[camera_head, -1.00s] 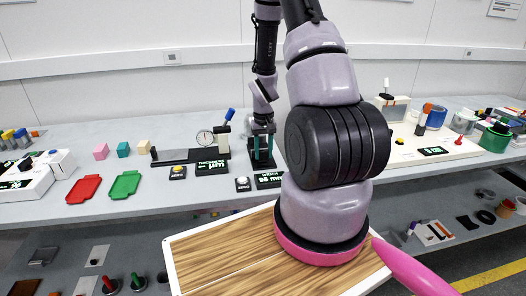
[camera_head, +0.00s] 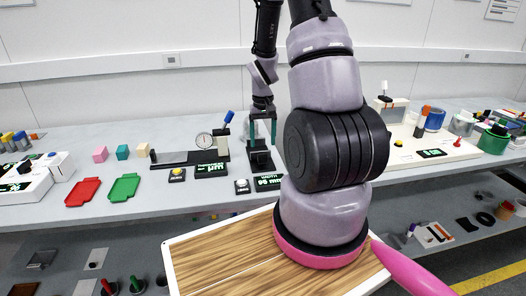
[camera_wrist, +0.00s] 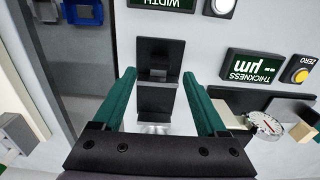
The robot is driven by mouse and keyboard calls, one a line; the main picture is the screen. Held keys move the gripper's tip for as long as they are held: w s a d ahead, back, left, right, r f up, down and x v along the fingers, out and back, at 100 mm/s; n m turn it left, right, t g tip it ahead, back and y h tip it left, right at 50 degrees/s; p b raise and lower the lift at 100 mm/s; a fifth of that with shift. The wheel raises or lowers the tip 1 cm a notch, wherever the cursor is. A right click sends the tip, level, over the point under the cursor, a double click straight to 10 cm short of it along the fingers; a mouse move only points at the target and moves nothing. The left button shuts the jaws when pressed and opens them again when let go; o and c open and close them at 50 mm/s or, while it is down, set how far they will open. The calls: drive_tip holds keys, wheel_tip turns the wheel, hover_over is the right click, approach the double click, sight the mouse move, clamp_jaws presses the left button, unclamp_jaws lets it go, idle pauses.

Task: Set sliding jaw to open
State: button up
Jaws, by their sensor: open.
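The black width gauge (camera_head: 260,163) stands on the bench left of my arm in the head view. In the wrist view, the gauge (camera_wrist: 156,99) lies between my fingers, with a dark upright block (camera_wrist: 158,60) and a shiny step. I cannot tell which of its parts is the sliding jaw, nor how far apart its jaws stand. My gripper (camera_head: 262,128) has teal fingers and is open and empty above the gauge. In the wrist view, the fingers of my gripper (camera_wrist: 158,92) stand apart on either side of it; contact is not clear.
The width display (camera_head: 269,182) and a zero button (camera_head: 242,186) sit in front. A thickness gauge with a dial (camera_head: 204,140) and its display (camera_head: 211,170) stand to the left. Red (camera_head: 84,192) and green (camera_head: 124,187) trays lie further left, with bare bench between.

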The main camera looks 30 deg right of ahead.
drive_tip(key=shift+r, duration=2.1)
wheel_tip(320, 180, up, 19)
drive_tip(key=t, duration=0.4)
hover_over(263, 154)
drive_tip(key=s+a, duration=0.5)
drive_tip(key=a, duration=0.2)
drive_tip(key=s+a+r+t+y, duration=0.1)
drive_tip(key=s+a+r, duration=0.2)
drive_tip(key=s+r, duration=0.2)
drive_tip(key=s+a+r+m+t+y, duration=0.1)
drive_tip(key=s+a+r+t, duration=0.1)
drive_tip(key=s+r, duration=0.4)
drive_tip(key=shift+s+a, duration=0.65)
